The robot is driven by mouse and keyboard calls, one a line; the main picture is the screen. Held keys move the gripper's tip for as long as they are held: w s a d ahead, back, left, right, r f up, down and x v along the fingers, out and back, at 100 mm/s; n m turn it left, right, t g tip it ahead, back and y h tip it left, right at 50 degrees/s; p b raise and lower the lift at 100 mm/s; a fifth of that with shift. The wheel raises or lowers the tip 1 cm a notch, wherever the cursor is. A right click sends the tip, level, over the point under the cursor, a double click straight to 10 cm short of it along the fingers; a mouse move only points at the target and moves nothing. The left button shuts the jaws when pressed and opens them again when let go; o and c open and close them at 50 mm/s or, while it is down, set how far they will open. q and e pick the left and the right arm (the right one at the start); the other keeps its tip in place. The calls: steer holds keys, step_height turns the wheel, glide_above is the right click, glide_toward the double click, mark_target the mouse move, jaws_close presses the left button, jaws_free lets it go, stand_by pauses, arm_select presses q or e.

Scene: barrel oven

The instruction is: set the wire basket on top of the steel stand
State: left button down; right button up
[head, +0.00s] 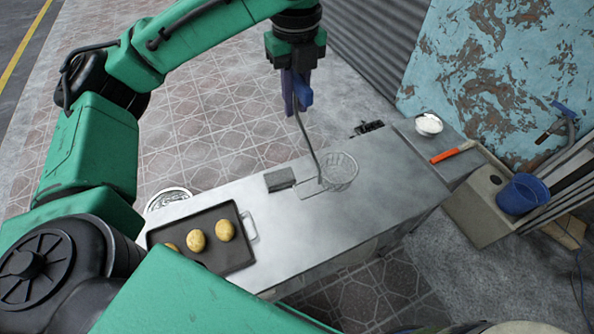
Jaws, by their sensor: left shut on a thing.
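The wire basket (342,171) is a round mesh bowl with a long, thin curved handle (307,138). It appears over the middle of the grey metal counter; I cannot tell whether it touches the surface. My left gripper (297,103) is above and left of the basket, its blue fingers shut on the upper end of the handle. A thin, pale rectangular piece (311,189) shows just left of the basket, possibly the top of the steel stand; I cannot tell for sure. My right gripper is not in view.
A black tray (239,262) with several round yellowish items lies at the counter's left end. A small dark block (280,179) sits left of the basket. A white bowl (429,124), an orange-handled tool (453,152) and a blue bucket (522,193) are at right. The counter's right part (395,190) is clear.

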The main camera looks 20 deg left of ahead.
arm_select(q)
step_height(320, 180, down, 17)
steer(key=shift+r, duration=0.2)
steer(key=c, duration=0.8)
jaws_free()
steer(key=shift+w+a, duration=0.1)
steer(key=shift+w, duration=0.1)
steer(key=shift+s, duration=0.1)
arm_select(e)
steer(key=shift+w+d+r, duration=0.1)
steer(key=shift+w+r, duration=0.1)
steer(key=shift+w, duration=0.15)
